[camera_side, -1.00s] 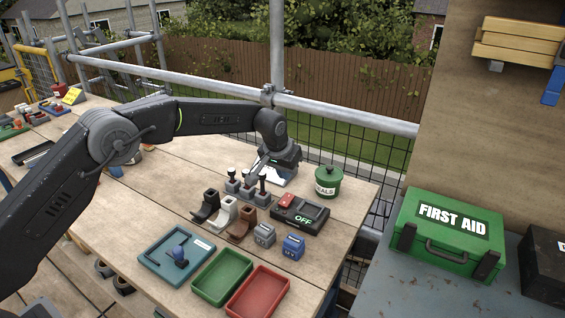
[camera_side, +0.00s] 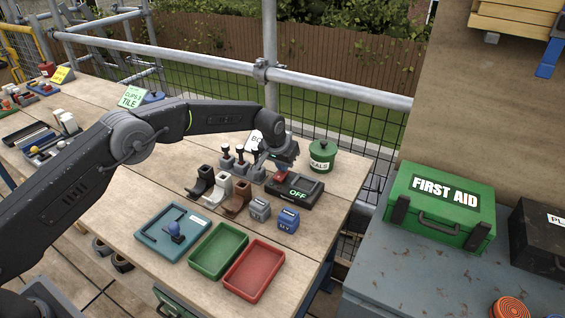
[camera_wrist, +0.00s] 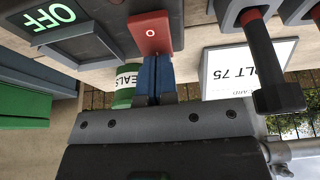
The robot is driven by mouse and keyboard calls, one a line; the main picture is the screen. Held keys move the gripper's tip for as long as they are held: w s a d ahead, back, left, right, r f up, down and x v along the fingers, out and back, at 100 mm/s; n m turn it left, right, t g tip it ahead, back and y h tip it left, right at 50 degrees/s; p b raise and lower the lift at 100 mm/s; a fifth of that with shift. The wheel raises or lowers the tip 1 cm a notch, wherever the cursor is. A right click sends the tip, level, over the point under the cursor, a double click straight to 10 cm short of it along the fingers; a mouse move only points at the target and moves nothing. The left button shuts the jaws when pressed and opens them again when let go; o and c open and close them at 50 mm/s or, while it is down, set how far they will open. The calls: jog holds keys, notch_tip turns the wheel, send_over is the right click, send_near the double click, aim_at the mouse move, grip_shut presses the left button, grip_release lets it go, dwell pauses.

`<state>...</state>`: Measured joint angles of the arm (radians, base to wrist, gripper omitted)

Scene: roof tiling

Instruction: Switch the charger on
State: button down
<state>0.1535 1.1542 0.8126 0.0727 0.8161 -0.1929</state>
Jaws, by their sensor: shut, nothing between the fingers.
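The charger (camera_side: 300,193) is a black box on the right part of the table, with a green OFF display that also shows in the wrist view (camera_wrist: 52,16). Its red rocker switch (camera_wrist: 152,33), marked with a small circle, sits at one end of the box. My gripper (camera_side: 277,170) is shut and empty, its blue fingertips (camera_wrist: 153,72) right at the red switch. In the side view the switch is partly covered by my gripper. I cannot tell whether the fingertips touch the switch.
A green SEALS pot (camera_side: 320,160) stands behind the charger. Black-handled tools (camera_side: 240,155) and a white card (camera_wrist: 248,70) are close beside my gripper. Two battery packs (camera_side: 289,221), a green tray (camera_side: 218,270), a red tray (camera_side: 240,288) and a blue tray (camera_side: 145,235) lie in front.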

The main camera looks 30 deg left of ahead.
jog(key=shift+s+f, duration=0.15)
jog(key=shift+s, duration=0.65)
jog(key=shift+r, duration=0.2)
jog(key=shift+r, duration=0.55)
jog(key=v, duration=1.3)
jog(key=shift+w, duration=0.25)
jog(key=shift+w, duration=0.1)
jog(key=shift+w+r, duration=0.2)
jog(key=shift+w, duration=0.2)
